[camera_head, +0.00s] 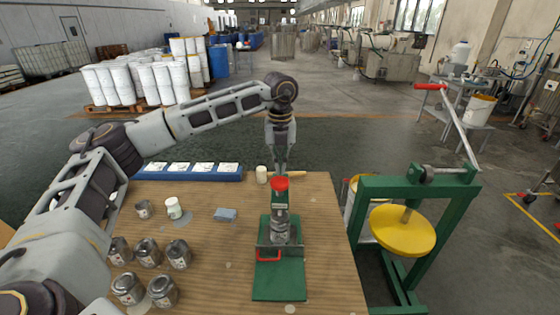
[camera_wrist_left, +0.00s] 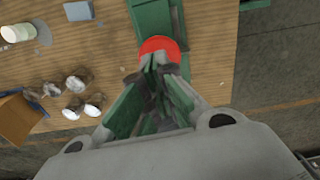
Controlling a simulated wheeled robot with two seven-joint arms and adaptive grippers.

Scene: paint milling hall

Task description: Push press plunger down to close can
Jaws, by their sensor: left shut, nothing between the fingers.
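The small press stands on the wooden table, with a green base plate (camera_head: 280,284), a red plunger knob (camera_head: 280,184) on top and a red handle (camera_head: 268,256) at its front. A metal can (camera_head: 280,231) sits upright in the press under the plunger; whether its lid is seated cannot be seen. My left gripper (camera_head: 281,170) points down with fingers shut and empty, right above or at the knob. In the left wrist view the fingertips (camera_wrist_left: 160,64) overlap the red knob (camera_wrist_left: 158,45); contact cannot be told. My right gripper is not in view.
Several metal cans (camera_head: 148,252) stand at the table's left, near a white cup (camera_head: 173,208) and a blue-grey block (camera_head: 226,214). A mallet (camera_head: 262,174) lies behind the press. A blue tray (camera_head: 190,172) lines the back edge. A larger green press (camera_head: 418,190) stands right of the table.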

